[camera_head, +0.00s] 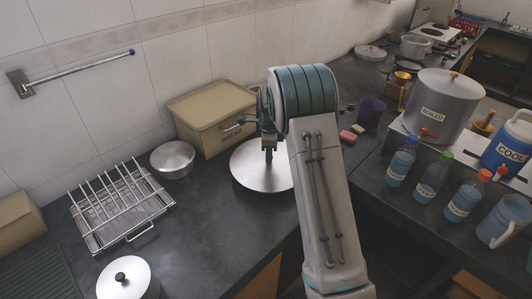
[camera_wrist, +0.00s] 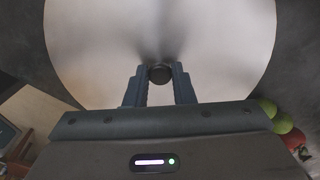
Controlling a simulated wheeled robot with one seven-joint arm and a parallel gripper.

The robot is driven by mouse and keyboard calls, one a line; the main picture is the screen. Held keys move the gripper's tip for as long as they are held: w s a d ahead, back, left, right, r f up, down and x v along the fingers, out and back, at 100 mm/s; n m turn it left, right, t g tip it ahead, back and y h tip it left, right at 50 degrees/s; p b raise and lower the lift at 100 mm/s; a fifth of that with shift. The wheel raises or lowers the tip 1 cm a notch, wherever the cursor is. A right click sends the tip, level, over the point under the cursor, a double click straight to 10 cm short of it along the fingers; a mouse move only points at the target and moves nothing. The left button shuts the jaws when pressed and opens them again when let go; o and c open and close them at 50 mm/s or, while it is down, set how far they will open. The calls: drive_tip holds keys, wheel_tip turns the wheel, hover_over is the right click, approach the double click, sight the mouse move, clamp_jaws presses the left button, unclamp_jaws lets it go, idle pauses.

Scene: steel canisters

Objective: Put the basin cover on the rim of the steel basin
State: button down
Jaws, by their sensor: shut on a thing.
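The basin cover (camera_head: 250,178) is a wide, shiny steel disc in front of the tan bread box. My gripper (camera_head: 269,153) points down at its middle. In the wrist view, the cover (camera_wrist: 90,50) fills most of the picture, and my gripper (camera_wrist: 160,76) is shut on its dark knob (camera_wrist: 160,73). I cannot tell whether the cover touches anything below; what lies under it is hidden. An uncovered round steel vessel (camera_head: 173,160), which looks like the steel basin, stands on the counter left of the cover.
The bread box (camera_head: 205,115) stands behind the cover. A wire rack (camera_head: 120,205) and a lidded pot (camera_head: 126,280) are at the left. Bottles (camera_head: 432,178), a large boiler pot (camera_head: 440,105) and a purple cup (camera_head: 371,110) are at the right. The counter front centre (camera_head: 215,235) is clear.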

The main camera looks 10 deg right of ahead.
drive_tip(key=shift+f, duration=0.2)
drive_tip(key=c, duration=1.3)
unclamp_jaws()
drive_tip(key=shift+o, duration=0.3)
drive_tip(key=shift+d, duration=0.25)
wheel_tip(320, 180, up, 12)
drive_tip(key=f, duration=0.1)
drive_tip(key=s+r+n, duration=0.5)
drive_tip(key=s+r, duration=0.2)
drive_tip(key=s, duration=0.2)
drive_tip(key=s+f+n+t, duration=0.2)
drive_tip(key=s+n, duration=1.3)
drive_tip(key=s, duration=1.1)
drive_tip(key=shift+n+t+b, duration=0.3)
drive_tip(key=shift+t, duration=0.2)
drive_tip(key=shift+a, duration=0.15)
